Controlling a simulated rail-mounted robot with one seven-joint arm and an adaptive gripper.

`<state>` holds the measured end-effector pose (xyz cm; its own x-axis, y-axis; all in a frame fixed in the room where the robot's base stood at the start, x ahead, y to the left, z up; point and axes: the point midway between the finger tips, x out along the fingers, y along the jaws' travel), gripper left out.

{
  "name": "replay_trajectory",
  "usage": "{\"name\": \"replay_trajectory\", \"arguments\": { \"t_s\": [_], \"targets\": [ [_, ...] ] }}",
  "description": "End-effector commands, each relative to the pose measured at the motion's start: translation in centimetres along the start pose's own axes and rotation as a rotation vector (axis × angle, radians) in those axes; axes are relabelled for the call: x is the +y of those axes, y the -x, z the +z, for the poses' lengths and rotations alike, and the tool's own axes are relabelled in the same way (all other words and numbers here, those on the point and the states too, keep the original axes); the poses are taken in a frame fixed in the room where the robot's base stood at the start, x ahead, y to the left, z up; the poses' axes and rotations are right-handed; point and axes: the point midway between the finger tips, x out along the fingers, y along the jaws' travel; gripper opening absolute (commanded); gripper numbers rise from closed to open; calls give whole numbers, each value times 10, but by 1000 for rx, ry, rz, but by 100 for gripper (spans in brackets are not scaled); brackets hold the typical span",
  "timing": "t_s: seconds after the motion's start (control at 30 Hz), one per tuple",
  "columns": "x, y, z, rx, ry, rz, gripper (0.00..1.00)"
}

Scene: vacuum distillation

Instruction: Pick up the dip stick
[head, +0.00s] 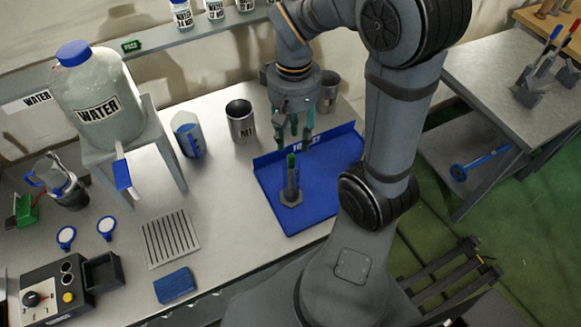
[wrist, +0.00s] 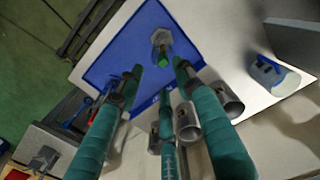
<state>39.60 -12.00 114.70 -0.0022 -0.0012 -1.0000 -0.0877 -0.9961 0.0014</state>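The dip stick (head: 291,163) stands upright with its green top showing, in a grey metal holder (head: 290,190) with a hexagonal foot on the blue tray. In the wrist view the dip stick's green end (wrist: 165,59) shows beyond the fingertips, with the hexagonal foot (wrist: 173,41) behind it. The holder hides its lower part. My gripper (head: 293,137) has several teal fingers pointing down, above and slightly behind the stick. In the wrist view my gripper's fingers (wrist: 160,82) are spread apart, with nothing between them.
The blue tray (head: 322,195) has a raised back wall. Metal cups (head: 241,122) stand behind and left of it. A water jug (head: 100,105) on a stand, a blue-sided beaker (head: 187,137) and a slotted plate (head: 170,238) are left. The tray is clear around the holder.

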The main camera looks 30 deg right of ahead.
Motion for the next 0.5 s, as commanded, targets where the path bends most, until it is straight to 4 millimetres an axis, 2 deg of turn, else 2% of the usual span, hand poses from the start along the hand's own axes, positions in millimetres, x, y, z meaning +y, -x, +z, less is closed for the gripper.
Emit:
{"name": "replay_trajectory", "arguments": {
  "t_s": [0.1, 0.37, 0.5],
  "targets": [
    [0, -18, 0, -3, 0, 0, 36],
    [-2, -38, -1, -3, 0, -1, 36],
    [-4, -57, -2, -5, 0, -1, 36]
  ]
}}
